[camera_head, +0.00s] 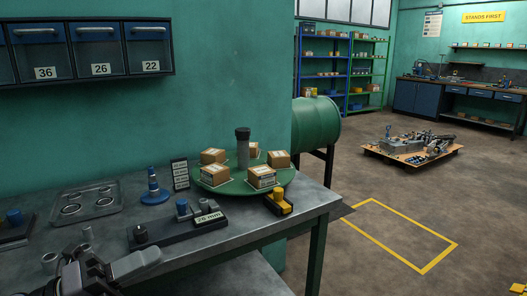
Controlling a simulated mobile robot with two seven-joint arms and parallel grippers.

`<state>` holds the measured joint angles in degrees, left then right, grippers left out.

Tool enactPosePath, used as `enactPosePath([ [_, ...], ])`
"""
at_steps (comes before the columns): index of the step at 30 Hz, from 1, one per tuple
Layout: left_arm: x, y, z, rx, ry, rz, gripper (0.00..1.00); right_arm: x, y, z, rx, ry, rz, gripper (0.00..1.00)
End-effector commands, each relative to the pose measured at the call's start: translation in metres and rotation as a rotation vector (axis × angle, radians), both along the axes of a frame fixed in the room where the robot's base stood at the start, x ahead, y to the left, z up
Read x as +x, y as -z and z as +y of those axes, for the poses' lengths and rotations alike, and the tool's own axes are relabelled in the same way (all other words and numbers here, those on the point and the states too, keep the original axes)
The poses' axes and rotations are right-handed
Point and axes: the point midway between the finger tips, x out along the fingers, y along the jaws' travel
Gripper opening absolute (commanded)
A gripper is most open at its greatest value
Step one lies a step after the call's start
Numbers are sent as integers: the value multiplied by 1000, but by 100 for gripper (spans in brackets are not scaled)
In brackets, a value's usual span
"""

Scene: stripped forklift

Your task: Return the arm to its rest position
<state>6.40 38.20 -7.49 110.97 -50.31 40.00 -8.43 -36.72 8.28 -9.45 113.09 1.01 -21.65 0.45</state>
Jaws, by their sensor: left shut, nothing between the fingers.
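My left gripper (92,269) is low at the left corner of the view, over the near edge of the grey workbench (245,226). Its dark fingers are shut with nothing between them. A pale grey part of my arm shows beside it. My right gripper is not in view.
A green turntable (226,188) on the bench carries several cardboard boxes (262,177). A tray of rings (85,205) and a blue stepped cone (154,187) stand at left. Numbered drawers (95,50) hang above. The floor at right is open around a yellow-outlined rectangle (408,240).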

Motion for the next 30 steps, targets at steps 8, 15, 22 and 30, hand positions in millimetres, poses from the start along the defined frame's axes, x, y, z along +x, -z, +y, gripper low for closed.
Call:
enactPosePath([
  [8,-4,105,28,-709,-367,705,0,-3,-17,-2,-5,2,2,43],
  [15,-82,244,30,-1133,-736,1349,0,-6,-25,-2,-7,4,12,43],
  [22,-145,300,14,-1284,-910,1658,0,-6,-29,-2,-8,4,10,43],
  [30,-153,306,11,-1298,-931,1696,0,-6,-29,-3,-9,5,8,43],
])
